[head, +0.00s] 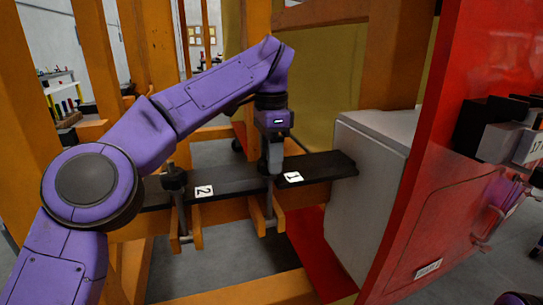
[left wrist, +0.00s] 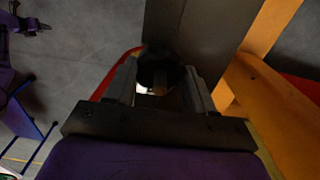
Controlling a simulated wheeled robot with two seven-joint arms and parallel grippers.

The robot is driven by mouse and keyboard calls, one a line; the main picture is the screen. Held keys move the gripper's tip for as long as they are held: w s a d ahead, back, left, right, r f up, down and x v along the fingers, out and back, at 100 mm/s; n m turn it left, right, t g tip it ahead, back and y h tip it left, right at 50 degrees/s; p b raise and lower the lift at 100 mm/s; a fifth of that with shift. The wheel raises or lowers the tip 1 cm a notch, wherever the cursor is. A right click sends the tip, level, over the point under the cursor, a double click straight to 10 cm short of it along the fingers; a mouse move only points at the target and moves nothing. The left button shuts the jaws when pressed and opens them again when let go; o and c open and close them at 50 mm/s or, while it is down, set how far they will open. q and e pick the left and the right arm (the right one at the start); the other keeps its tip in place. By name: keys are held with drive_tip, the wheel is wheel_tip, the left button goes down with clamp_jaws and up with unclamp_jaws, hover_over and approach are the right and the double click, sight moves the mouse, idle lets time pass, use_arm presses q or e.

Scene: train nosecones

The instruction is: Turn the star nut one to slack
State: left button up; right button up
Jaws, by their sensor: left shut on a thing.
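My left gripper (head: 272,168) points straight down at the dark bar (head: 228,180), just left of the white label "1" (head: 293,177). Its fingers are shut on star nut one, which they mostly hide in the head view. In the left wrist view the dark star nut one (left wrist: 160,68) sits between the two fingers. A threaded rod runs down below the bar under the gripper. A second dark star nut (head: 173,178) stands on the bar to the left, near the label "2" (head: 204,191). My right gripper is not in view.
Orange frame posts (head: 395,55) and beams surround the bar. A grey box (head: 365,190) stands at the bar's right end, beside a red panel (head: 440,220) with dark blocks on it. Grey floor shows below and behind.

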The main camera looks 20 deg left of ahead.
use_arm(q)
drive_tip(key=shift+f, duration=0.1)
drive_tip(key=o, duration=1)
drive_tip(key=shift+a, duration=0.1)
drive_tip(key=shift+o, duration=0.3)
drive_tip(key=shift+a, duration=0.15)
drive_tip(key=shift+r, duration=0.25)
wheel_tip(320, 180, up, 10)
drive_tip(key=p, duration=0.7)
drive_tip(key=shift+r, duration=0.1)
